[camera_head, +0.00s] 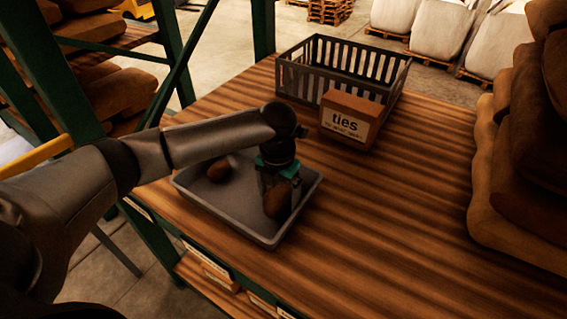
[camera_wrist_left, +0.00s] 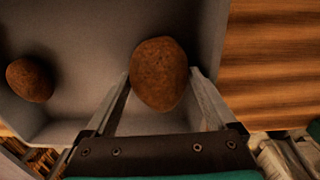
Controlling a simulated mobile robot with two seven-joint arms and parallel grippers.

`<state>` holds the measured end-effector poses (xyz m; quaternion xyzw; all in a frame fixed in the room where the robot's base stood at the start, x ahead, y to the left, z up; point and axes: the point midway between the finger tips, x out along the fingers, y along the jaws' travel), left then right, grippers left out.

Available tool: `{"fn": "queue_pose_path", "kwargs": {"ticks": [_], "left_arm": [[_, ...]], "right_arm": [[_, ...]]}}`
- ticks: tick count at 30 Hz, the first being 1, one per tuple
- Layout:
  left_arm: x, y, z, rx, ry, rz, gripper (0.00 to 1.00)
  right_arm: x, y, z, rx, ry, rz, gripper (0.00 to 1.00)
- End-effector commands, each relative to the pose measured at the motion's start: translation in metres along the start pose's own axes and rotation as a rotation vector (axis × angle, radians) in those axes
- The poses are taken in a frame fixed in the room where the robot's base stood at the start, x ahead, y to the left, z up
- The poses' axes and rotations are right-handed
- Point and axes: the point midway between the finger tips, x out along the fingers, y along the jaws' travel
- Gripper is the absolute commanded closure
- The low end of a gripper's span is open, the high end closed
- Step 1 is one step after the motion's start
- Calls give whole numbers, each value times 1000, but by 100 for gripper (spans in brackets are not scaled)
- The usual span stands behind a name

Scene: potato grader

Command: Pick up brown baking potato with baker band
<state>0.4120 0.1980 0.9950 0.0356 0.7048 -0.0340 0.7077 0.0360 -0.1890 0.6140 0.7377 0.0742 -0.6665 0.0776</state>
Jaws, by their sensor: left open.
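A brown potato (camera_head: 277,203) lies in the right part of a grey tray (camera_head: 243,236) on the wooden table. It is large in the left wrist view (camera_wrist_left: 159,74). A second brown potato (camera_head: 218,171) lies in the tray further left, and also shows in the left wrist view (camera_wrist_left: 30,80). No band can be made out on either potato. My left gripper (camera_head: 277,187) points down into the tray. Its open fingers (camera_wrist_left: 160,78) stand on either side of the nearer potato; I cannot tell whether they touch it. My right gripper is out of view.
A cardboard box marked "ties" (camera_head: 348,118) stands behind the tray, in front of a dark slatted crate (camera_head: 330,53). Stacked brown sacks (camera_head: 520,165) fill the right side. Green rack posts (camera_head: 263,28) stand at left. The table's front right is clear.

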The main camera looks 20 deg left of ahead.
Motion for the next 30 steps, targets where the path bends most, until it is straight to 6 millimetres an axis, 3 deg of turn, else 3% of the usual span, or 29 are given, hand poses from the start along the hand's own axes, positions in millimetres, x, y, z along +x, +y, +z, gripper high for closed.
{"fn": "queue_pose_path", "kwargs": {"ticks": [2,22,30], "left_arm": [[0,0,0,0,0,0,13],[0,0,0,-1,-1,0,88],[-1,0,1,-1,-2,0,91]], "right_arm": [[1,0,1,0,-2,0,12],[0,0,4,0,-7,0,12],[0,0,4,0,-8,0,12]]}}
